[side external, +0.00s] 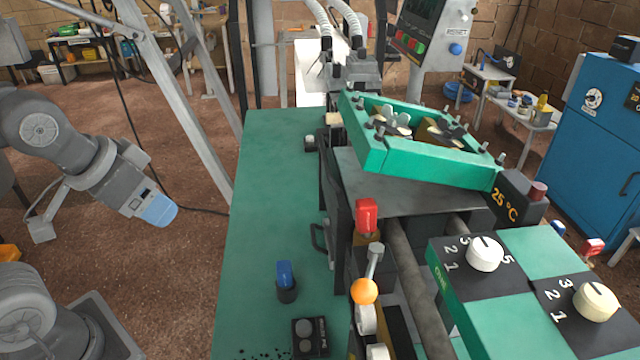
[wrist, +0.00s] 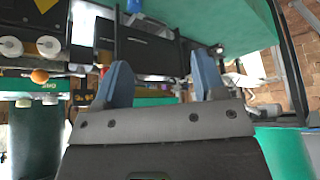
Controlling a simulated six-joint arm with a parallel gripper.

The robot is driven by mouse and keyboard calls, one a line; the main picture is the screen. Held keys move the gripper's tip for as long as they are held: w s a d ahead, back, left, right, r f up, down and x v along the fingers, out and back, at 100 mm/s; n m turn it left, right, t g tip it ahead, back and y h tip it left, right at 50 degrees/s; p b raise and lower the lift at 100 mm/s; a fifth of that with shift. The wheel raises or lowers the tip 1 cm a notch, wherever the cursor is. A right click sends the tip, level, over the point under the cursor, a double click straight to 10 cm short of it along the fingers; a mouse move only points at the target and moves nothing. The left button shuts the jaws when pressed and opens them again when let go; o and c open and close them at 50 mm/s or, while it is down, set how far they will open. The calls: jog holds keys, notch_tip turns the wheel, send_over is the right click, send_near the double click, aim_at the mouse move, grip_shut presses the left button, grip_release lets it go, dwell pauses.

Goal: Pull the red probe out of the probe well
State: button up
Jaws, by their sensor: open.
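In the side external view, a dull red cylinder, which looks like the red probe (side external: 538,190), stands up from a black block marked 25 °C, which looks like the probe well (side external: 510,203). Only its upper end shows; the rest is hidden in the block. My gripper (side external: 160,212) is far to the left, beyond the left edge of the green table, with its blue fingertips pointing down and right. In the wrist view the blue fingers of my gripper (wrist: 162,62) are apart with nothing held between them. I cannot make out the red probe in the wrist view.
The green table (side external: 265,170) bears a blue-topped piece (side external: 285,275) in a black holder. A green tray (side external: 430,160) with pegs, a bright red handle (side external: 366,215), an orange ball lever (side external: 364,291) and a dial panel (side external: 520,300) stand near the well. The table's left part is mostly clear.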

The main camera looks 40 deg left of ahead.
jog(key=w+d+r+n, duration=0.2)
jog(key=w+d+r, duration=0.1)
jog(key=w+r, duration=0.2)
jog(key=n+g+y, duration=0.2)
jog(key=n+y, duration=0.1)
jog(key=n, duration=0.4)
send_over(367, 204)
jog(key=s+d, duration=0.3)
jog(key=s, duration=0.1)
jog(key=x, duration=1.3)
jog(key=shift+d, duration=0.1)
jog(key=c, duration=1.1)
jog(key=shift+c, duration=0.2)
